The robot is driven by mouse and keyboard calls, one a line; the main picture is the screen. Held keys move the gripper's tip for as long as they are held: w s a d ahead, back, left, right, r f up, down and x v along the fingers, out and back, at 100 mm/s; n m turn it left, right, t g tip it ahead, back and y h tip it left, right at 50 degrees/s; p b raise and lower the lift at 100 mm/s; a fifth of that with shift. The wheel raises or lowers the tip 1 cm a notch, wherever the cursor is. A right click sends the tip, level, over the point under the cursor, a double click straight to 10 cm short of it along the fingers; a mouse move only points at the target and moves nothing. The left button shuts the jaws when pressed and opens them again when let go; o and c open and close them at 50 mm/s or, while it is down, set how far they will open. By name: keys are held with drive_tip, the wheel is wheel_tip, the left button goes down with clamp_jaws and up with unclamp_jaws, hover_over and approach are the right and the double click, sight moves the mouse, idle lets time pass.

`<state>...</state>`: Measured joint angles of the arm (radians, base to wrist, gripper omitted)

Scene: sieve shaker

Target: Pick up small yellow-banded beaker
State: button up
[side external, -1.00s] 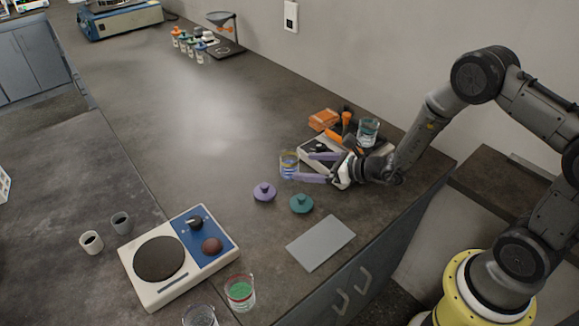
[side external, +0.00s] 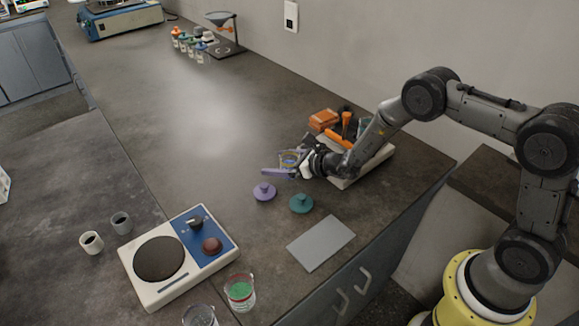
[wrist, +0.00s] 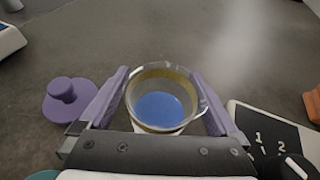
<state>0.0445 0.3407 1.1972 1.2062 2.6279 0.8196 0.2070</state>
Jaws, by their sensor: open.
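The small yellow-banded beaker (wrist: 163,101) is clear glass with blue contents. In the wrist view it stands upright between the two purple fingers of my gripper (wrist: 165,92), with a finger on each side. The fingers are apart, and I cannot tell whether either one touches the glass. In the side external view my gripper (side external: 284,164) is low over the bench around the beaker (side external: 289,158), which is partly hidden by the fingers and wrist.
A purple knobbed lid (side external: 264,192) and a teal lid (side external: 301,203) lie just in front. A white device (side external: 345,183) and orange box (side external: 323,120) are close on the right. A hotplate (side external: 180,258) stands front left.

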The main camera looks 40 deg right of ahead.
drive_tip(key=c, duration=1.5)
drive_tip(key=shift+r, duration=0.2)
drive_tip(key=shift+c, duration=0.2)
drive_tip(key=shift+r, duration=0.75)
drive_tip(key=s+d+r, duration=0.1)
drive_tip(key=s+r, duration=1)
drive_tip(key=s, duration=0.2)
drive_tip(key=shift+s+d, duration=0.15)
drive_tip(key=shift+s, duration=0.25)
